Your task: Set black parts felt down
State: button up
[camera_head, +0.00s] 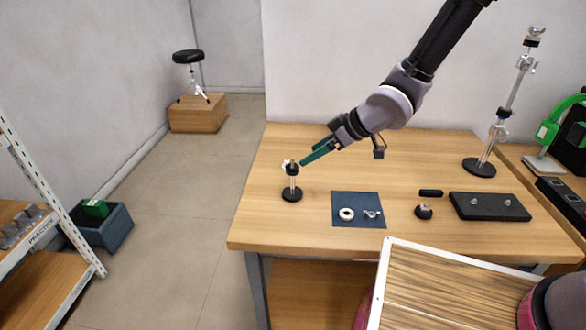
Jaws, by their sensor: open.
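A small stand (292,193) with a round black base and thin posts stands upright at the table's left side. A black disc-like piece (292,170), which looks like the black felt, sits at the top of this stand. A small pale metallic part shows at its top. My gripper (303,161), with green fingers, reaches in from the upper right. It is open, and its fingertips are right beside the black piece. I cannot tell whether they touch it. A blue mat (342,202) lies to the right, with a white ring (346,214) and a metallic wing nut (372,214) on it.
A black plate (489,207) with small metal pieces, a black bar (431,193) and a dark knob-like part (423,211) lie at the table's right. A tall metal stand (497,130) rises at the back right. A white-edged board (420,290) is in front. The table's back middle is clear.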

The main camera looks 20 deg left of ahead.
aim_at(294, 165)
jog(key=shift+s+x, duration=0.15)
jog(key=shift+x, duration=1.3)
jog(key=shift+s+x, duration=0.15)
jog(key=shift+x, duration=1.3)
grip_shut()
